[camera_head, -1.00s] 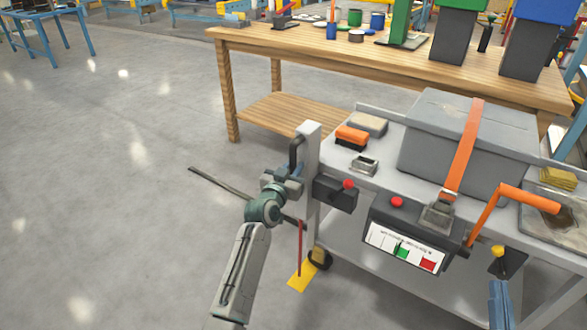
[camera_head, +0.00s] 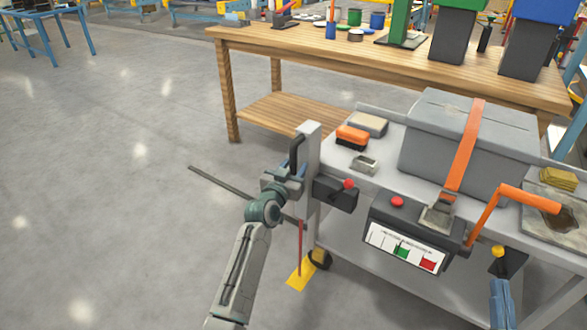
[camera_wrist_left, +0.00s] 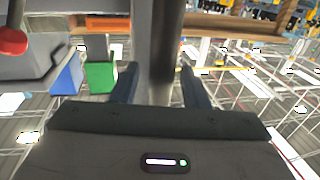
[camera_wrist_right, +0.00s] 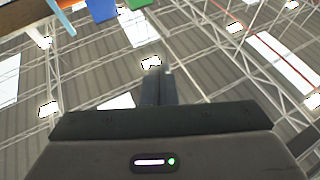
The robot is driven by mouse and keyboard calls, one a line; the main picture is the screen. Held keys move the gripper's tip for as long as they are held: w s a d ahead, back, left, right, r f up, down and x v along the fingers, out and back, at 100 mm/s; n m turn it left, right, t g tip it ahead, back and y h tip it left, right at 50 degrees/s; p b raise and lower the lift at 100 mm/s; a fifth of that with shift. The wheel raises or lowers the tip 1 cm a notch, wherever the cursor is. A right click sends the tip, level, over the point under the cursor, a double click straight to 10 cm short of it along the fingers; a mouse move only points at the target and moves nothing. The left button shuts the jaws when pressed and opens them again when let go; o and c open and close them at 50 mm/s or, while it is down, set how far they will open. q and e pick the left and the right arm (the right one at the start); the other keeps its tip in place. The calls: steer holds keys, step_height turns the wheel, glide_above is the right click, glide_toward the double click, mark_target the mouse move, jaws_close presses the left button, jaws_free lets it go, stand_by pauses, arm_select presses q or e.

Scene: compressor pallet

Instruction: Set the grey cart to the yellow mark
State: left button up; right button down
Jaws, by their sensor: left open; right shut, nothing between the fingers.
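The grey cart (camera_head: 350,250) stands at the right in the head view, with a grey post and a black upright handle (camera_head: 296,152) at its left corner. The yellow mark (camera_head: 298,280) is on the floor beside the cart's near-left caster (camera_head: 320,259), partly behind a thin red rod. My left gripper (camera_head: 292,170) is at the handle; in the left wrist view its open fingers (camera_wrist_left: 160,82) stand on either side of a dark bar, with gaps visible. My right gripper (camera_head: 500,298) is low at the right, in front of the cart; its fingers (camera_wrist_right: 158,85) are together and empty.
A grey case (camera_head: 430,145) with an orange strap, a brush (camera_head: 352,134) and a small metal tray lie on the cart. An orange crank (camera_head: 530,197) sticks out at the right. A wooden workbench (camera_head: 300,45) stands close behind. The floor at the left is open, with a dark strip (camera_head: 235,190).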

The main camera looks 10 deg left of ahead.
arm_select(q)
steer(key=shift+s, duration=0.3)
steer(key=s+a+p, duration=0.1)
steer(key=s, duration=0.9)
steer(key=shift+a, duration=0.3)
arm_select(e)
step_height(320, 180, down, 7)
steer(key=g, duration=0.4)
steer(key=shift+s+a+m, duration=0.15)
steer(key=shift+m, duration=0.15)
steer(key=shift+r, duration=0.1)
